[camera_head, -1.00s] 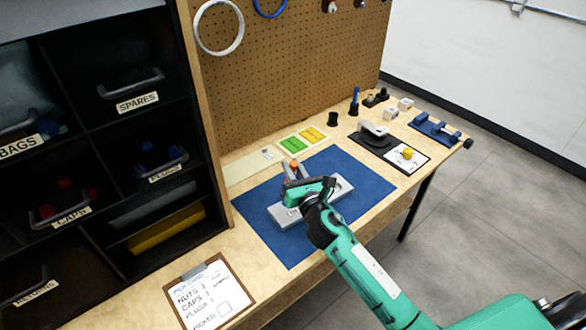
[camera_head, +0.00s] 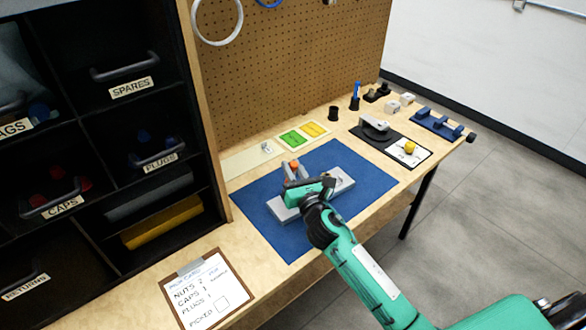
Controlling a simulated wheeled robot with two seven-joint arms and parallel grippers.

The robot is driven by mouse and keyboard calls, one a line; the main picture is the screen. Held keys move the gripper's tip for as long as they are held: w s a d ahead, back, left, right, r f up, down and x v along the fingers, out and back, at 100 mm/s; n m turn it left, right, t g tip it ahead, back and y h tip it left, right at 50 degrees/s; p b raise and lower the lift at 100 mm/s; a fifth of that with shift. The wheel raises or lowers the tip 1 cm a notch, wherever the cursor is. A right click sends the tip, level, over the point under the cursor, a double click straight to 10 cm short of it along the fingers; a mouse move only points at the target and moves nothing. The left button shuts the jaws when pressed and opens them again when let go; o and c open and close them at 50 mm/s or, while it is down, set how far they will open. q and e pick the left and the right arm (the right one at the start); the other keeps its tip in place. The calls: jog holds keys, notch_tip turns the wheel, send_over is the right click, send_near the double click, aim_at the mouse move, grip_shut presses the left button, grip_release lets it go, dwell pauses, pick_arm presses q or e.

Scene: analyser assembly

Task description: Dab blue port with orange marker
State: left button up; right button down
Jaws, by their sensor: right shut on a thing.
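A light grey block (camera_head: 283,210) lies on the blue mat (camera_head: 266,226). My right gripper (camera_head: 294,175) is above the middle of the block. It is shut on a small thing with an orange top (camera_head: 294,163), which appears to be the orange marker. Its lower end is hidden, so I cannot tell whether it touches the block. No blue port can be made out; the gripper and wrist cover part of the block. My left gripper is not in view.
A blue marker (camera_head: 354,101) stands in a black cup beside another black cup (camera_head: 333,113). Green and yellow cards (camera_head: 292,139) lie behind the mat. A clipboard (camera_head: 208,290) lies at front left, beside the dark drawer shelf (camera_head: 130,205).

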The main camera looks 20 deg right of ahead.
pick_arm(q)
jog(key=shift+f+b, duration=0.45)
pick_arm(e)
jog(key=shift+f, duration=0.5)
jog(key=shift+f, duration=0.1)
dwell(1.0)
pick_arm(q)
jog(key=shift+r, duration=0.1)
pick_arm(e)
jog(key=shift+r+p, duration=0.65)
jog(key=shift+p, duration=0.1)
jog(key=shift+r+p, duration=0.7)
jog(key=shift+r, duration=0.1)
notch_tip(320, 180, up, 4)
jog(key=p, duration=0.4)
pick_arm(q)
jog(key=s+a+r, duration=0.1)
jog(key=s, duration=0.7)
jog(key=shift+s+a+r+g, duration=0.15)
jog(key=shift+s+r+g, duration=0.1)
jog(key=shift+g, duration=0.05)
pick_arm(e)
jog(key=shift+r, duration=0.1)
